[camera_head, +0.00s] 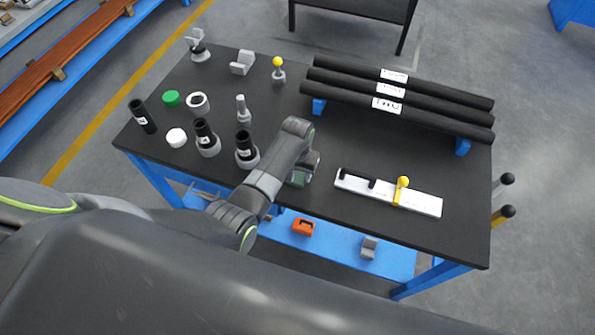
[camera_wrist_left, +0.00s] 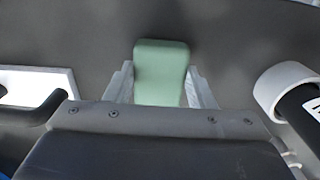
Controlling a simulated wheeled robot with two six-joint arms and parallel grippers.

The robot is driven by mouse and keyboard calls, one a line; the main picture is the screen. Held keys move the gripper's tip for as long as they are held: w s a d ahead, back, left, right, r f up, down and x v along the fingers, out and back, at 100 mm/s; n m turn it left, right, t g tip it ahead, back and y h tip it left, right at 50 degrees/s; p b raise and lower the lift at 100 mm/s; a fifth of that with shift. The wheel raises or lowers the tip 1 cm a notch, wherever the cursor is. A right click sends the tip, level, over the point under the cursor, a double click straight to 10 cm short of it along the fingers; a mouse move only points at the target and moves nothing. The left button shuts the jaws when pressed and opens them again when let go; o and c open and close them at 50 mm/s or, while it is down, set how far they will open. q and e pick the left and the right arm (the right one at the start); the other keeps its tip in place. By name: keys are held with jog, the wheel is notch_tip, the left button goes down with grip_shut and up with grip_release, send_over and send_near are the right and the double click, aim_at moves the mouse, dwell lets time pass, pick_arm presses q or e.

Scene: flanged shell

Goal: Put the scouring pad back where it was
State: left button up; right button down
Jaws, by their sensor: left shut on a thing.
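The scouring pad is a pale green rounded block. In the left wrist view the scouring pad (camera_wrist_left: 160,70) stands between the two grey fingers of my left gripper (camera_wrist_left: 160,92), which is shut on it. In the head view my left gripper (camera_head: 303,170) is over the front middle of the black table, between the dark tubes and the white plate. The pad is mostly hidden there by the gripper and wrist. I cannot tell whether the pad touches the table. My right gripper is not in view.
A white plate (camera_head: 428,205) with a black handle and yellow-knobbed lever lies right of the gripper. Flanged dark tubes (camera_head: 245,148) stand left of it. Long black rolls (camera_head: 440,113) lie on blue supports at the back right. The table (camera_head: 340,140) is bare behind the gripper.

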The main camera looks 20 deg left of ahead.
aim_at(298, 174)
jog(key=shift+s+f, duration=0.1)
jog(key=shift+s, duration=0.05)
pick_arm(q)
jog(key=o, duration=0.9)
jog(key=shift+f, duration=0.1)
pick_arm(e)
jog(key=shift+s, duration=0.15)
pick_arm(q)
jog(key=shift+o, duration=0.2)
jog(key=shift+r, duration=0.2)
notch_tip(298, 174, up, 12)
jog(key=shift+b, duration=0.35)
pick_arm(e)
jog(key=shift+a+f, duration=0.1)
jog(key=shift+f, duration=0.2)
